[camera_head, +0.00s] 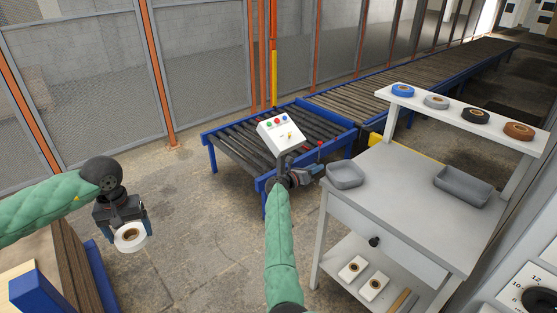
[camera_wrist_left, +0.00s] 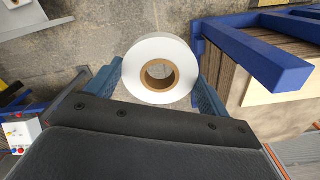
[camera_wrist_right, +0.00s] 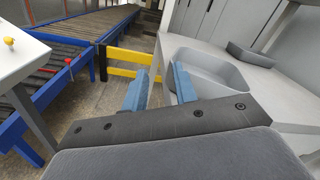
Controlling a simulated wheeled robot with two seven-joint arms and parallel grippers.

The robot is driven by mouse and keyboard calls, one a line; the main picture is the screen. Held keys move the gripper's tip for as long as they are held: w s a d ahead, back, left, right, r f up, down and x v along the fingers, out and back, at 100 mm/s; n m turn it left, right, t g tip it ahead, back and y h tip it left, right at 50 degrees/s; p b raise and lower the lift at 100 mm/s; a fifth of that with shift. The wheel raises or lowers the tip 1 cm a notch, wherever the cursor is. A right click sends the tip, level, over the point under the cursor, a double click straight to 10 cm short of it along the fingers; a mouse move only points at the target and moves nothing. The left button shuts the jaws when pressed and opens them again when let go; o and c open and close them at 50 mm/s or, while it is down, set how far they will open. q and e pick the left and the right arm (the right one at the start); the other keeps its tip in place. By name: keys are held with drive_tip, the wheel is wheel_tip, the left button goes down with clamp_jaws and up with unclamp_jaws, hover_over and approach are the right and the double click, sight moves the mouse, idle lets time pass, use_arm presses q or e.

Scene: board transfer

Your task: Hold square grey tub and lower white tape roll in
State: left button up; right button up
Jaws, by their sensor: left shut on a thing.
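The white tape roll (camera_head: 122,243) with its brown core hangs between the fingers of my left gripper (camera_head: 126,232), out over the floor at the left. It also shows in the left wrist view (camera_wrist_left: 160,50), gripped by its sides. The square grey tub (camera_head: 346,176) stands empty at the left corner of the grey table; it also shows in the right wrist view (camera_wrist_right: 215,75). My right gripper (camera_head: 318,171) is just left of that tub. In the right wrist view its fingers (camera_wrist_right: 159,88) are apart; the right one overlaps the tub's near rim, and contact cannot be told.
A longer grey tub (camera_head: 463,186) stands on the right of the table (camera_head: 395,205). Several tape rolls sit on the raised shelf (camera_head: 455,112). A control box (camera_head: 281,133) and roller conveyor (camera_head: 300,140) lie beyond my right arm. Open floor separates my left gripper from the table.

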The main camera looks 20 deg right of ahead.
sight(335, 163)
use_arm(q)
drive_tip(key=shift+s, duration=0.55)
use_arm(e)
wheel_tip(335, 163, up, 4)
drive_tip(key=a+m+g+y, duration=0.2)
drive_tip(key=m+g+y, duration=0.1)
drive_tip(key=m+g, duration=0.4)
use_arm(q)
drive_tip(key=shift+r, duration=0.2)
use_arm(e)
drive_tip(key=shift+m+t, duration=0.6)
drive_tip(key=shift+m, duration=0.2)
drive_tip(key=p+x, duration=0.1)
drive_tip(key=x, duration=0.2)
drive_tip(key=p+x, duration=0.2)
drive_tip(key=x, duration=0.2)
drive_tip(key=p+x, duration=0.2)
drive_tip(key=x, duration=0.2)
drive_tip(key=shift+w+r, duration=0.15)
drive_tip(key=shift+w, duration=0.25)
drive_tip(key=shift+d+f+p, duration=0.35)
drive_tip(key=shift+d+f, duration=0.05)
drive_tip(key=shift+d, duration=0.25)
use_arm(q)
wheel_tip(335, 163, up, 6)
drive_tip(key=shift+f, duration=0.1)
use_arm(e)
clamp_jaws()
